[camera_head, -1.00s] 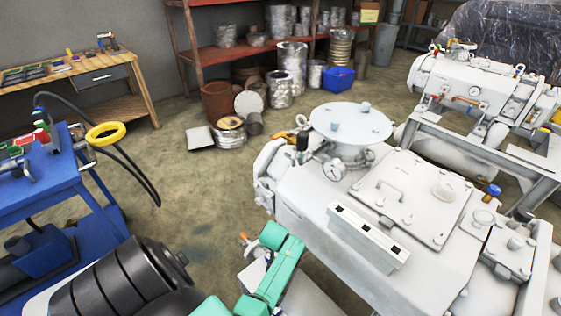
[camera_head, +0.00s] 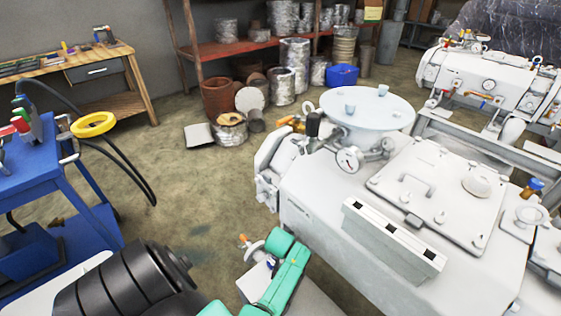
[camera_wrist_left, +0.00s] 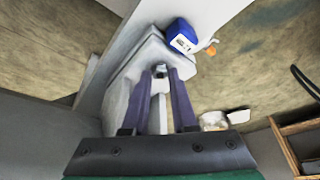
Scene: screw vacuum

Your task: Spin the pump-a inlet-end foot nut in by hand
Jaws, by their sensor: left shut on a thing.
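A large white pump (camera_head: 330,205) fills the right of the head view, with a round top plate and a gauge. I cannot tell from its markings whether it is pump-a. In the left wrist view, my left gripper (camera_wrist_left: 161,72) has its two purple fingers close together on a small nut-like piece (camera_wrist_left: 160,69) at a pale foot or bracket (camera_wrist_left: 140,70). The piece is tiny, mostly hidden between the fingertips, and how far it is threaded does not show. In the head view my green arm link reaches low beside the pump, and the fingers are hidden. My right gripper is not in view.
A blue box-shaped part (camera_wrist_left: 181,36) with an orange knob (camera_wrist_left: 212,51) is close beyond the fingers. A blue cart (camera_head: 60,175) is at left, a workbench (camera_head: 110,75) behind it. A second white pump (camera_head: 480,75) stands back right. Floor between cart and pump is open.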

